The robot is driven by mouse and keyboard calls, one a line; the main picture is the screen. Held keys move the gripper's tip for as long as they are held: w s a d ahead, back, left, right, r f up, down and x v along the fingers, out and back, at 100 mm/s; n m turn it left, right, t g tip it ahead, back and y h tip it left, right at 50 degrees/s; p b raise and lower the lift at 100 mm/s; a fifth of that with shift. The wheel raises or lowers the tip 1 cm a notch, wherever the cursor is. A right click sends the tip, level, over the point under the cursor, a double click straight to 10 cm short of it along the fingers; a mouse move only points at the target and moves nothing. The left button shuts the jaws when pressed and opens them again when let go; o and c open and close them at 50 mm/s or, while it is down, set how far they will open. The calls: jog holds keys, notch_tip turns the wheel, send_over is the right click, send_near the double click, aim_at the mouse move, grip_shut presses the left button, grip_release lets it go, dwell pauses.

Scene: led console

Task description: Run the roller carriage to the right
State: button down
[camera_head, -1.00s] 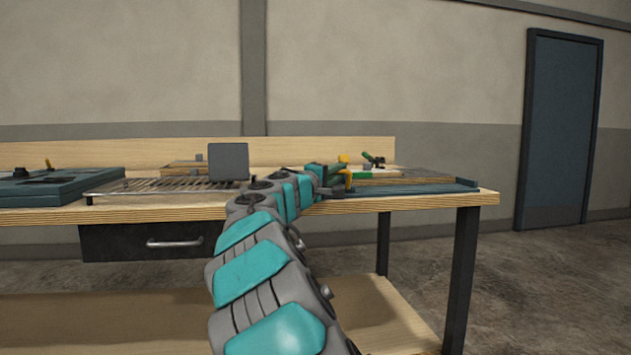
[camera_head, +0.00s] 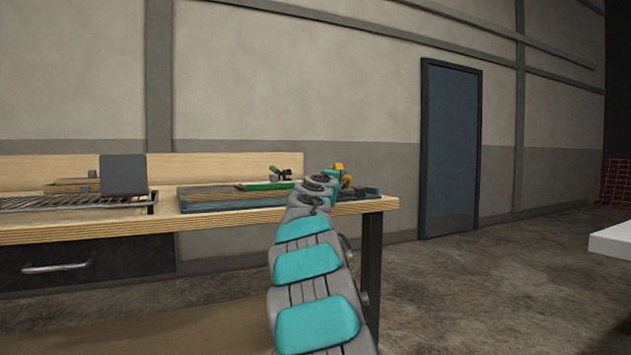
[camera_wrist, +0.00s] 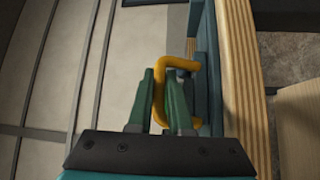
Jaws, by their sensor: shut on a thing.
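The yellow handle (camera_wrist: 190,64) of the roller carriage is a bent bar between the green fingers of my gripper (camera_wrist: 162,88) in the wrist view. My gripper is shut on this handle. In the head view, the yellow parts (camera_head: 338,167) show just past the end of my arm, near the right end of the blue rail (camera_head: 205,204). My arm hides the gripper and most of the carriage there. The rail lies along the front of the wooden workbench (camera_head: 130,228).
A green-handled clamp (camera_head: 284,174) stands behind the rail. A wire rack (camera_head: 50,202) and a grey upright plate (camera_head: 123,174) are to the left. A drawer (camera_head: 100,262) hangs below. Open floor and a blue door (camera_head: 450,150) are to the right.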

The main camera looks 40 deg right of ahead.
jog(key=d, duration=0.2)
jog(key=s+d, duration=0.1)
jog(key=d, duration=0.2)
jog(key=s+d+p, duration=0.1)
jog(key=d, duration=0.1)
jog(key=shift+s+d, duration=0.1)
jog(key=shift+d, duration=0.1)
jog(key=c, duration=1.1)
grip_release()
jog(key=shift+d, duration=0.15)
jog(key=shift+c, duration=0.2)
jog(key=shift+f, duration=0.1)
jog(key=shift+s+a+f+b, duration=0.15)
jog(key=shift+s+a+b, duration=0.2)
jog(key=shift+a+b, duration=0.25)
jog(key=b+v, duration=0.2)
jog(key=v, duration=0.4)
jog(key=shift+a, duration=0.25)
